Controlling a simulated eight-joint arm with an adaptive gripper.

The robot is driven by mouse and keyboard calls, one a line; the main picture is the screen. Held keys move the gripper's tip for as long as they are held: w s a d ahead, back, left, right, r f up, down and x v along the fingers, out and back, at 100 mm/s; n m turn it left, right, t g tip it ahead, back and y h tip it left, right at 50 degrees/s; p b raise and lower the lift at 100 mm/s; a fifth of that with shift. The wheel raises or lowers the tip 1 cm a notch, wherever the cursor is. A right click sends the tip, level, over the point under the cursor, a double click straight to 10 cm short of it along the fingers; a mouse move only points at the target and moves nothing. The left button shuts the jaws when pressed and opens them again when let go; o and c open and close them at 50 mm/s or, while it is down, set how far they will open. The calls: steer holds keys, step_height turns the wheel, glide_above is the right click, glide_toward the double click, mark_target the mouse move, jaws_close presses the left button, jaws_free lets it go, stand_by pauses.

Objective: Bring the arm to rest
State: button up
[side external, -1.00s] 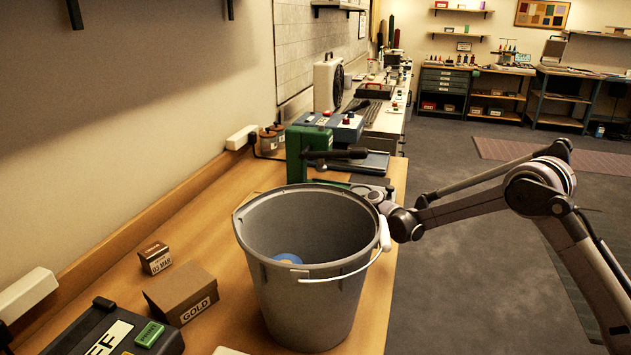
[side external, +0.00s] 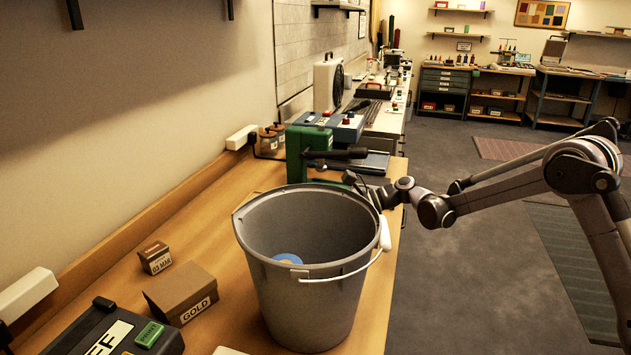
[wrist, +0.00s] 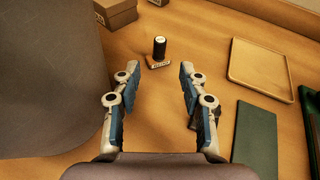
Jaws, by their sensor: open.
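My gripper (wrist: 158,82) is open in the wrist view, with two blue-padded fingers apart and nothing between them. It is above the wooden table (wrist: 205,30). A small stamp-like piece with a black handle and a labelled base (wrist: 159,50) stands on the table beyond the fingertips, apart from them. In the side view my arm reaches in from the right, and my gripper is behind the far right rim of the grey bucket (side external: 300,290), partly hidden by it.
The bucket also fills the left of the wrist view (wrist: 45,70). A wooden tray (wrist: 232,70) and a dark green mat (wrist: 255,135) lie at right. In the side view, a green machine (side external: 300,150) stands behind the bucket. A GOLD box (side external: 175,285) sits left of it.

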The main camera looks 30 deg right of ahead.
steer(key=s+d+r+n+h, duration=0.1)
steer(key=s, duration=0.1)
steer(key=s+d+r+n+h, duration=0.1)
steer(key=s, duration=0.1)
steer(key=s+d+r+n+h, duration=0.1)
steer(key=s+d+r+n, duration=0.1)
steer(key=shift+s+t+h, duration=0.1)
steer(key=shift+t+h, duration=0.2)
steer(key=s+d+n+h, duration=0.4)
steer(key=s+n, duration=0.5)
steer(key=s, duration=0.4)
steer(key=s+d+f+n+h, duration=0.1)
steer(key=s+d+n+h, duration=0.3)
steer(key=s+d+n, duration=0.3)
steer(key=shift+s+d+f+n+t+h, duration=0.35)
steer(key=shift+s+n, duration=0.75)
steer(key=shift+s, duration=1.75)
steer(key=shift+a+r, duration=0.1)
steer(key=shift+a, duration=0.05)
